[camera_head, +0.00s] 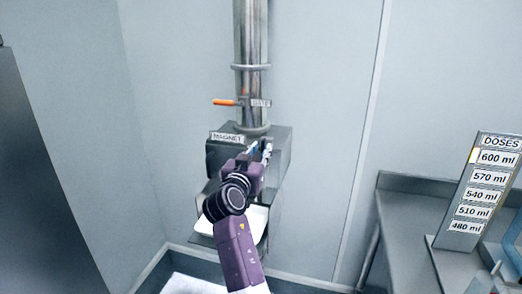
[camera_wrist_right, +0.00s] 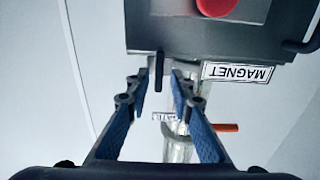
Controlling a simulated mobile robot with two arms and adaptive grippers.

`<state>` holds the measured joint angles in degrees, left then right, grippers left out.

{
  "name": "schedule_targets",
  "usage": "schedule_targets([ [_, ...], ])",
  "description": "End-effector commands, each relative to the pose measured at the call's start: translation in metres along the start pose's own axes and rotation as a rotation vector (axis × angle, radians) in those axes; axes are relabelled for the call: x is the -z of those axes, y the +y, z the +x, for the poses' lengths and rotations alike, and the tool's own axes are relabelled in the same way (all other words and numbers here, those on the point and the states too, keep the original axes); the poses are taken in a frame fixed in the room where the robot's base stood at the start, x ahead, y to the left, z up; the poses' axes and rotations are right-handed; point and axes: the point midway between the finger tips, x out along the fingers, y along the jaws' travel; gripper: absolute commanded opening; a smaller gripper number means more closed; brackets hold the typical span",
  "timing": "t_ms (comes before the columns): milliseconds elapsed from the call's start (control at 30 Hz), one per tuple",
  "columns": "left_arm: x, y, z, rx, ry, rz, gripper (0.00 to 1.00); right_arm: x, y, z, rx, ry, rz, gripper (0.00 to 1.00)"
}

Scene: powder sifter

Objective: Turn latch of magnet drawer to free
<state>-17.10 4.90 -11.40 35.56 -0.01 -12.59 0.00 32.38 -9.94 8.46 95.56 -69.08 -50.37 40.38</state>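The magnet drawer's dark grey housing (camera_head: 279,150), with a MAGNET label (camera_head: 227,138), sits on the steel pipe at the wall. In the right wrist view the housing (camera_wrist_right: 180,32) appears upside down, with a red knob (camera_wrist_right: 216,4) on its face. A short dark lever (camera_wrist_right: 158,72), which looks like the latch, sticks out from the housing's edge. My right gripper (camera_head: 262,147) is at the housing's front. In the wrist view its fingers (camera_wrist_right: 160,84) are open, one on either side of the lever, with visible gaps. My left gripper is out of view.
An orange-handled GATE lever (camera_head: 224,102) is on the steel pipe (camera_head: 250,45) above the housing. A white container (camera_head: 258,220) stands below it. A grey counter (camera_head: 405,205) with a DOSES board (camera_head: 478,190) is at the right. A dark cabinet (camera_head: 35,190) stands at the left.

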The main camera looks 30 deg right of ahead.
Motion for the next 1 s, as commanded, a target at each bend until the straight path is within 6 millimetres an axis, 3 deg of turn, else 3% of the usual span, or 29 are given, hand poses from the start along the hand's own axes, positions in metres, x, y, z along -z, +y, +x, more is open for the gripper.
schedule_targets([
  [167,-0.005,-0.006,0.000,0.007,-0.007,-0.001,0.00,0.000,0.000,0.000,0.000,0.000,0.000,0.00],
  [633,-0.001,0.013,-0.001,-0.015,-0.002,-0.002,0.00,0.000,0.000,0.001,-0.001,0.000,-0.050,0.00],
  [1000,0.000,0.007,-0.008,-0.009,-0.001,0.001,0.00,0.001,-0.001,0.001,-0.001,0.001,-0.320,0.00],
])
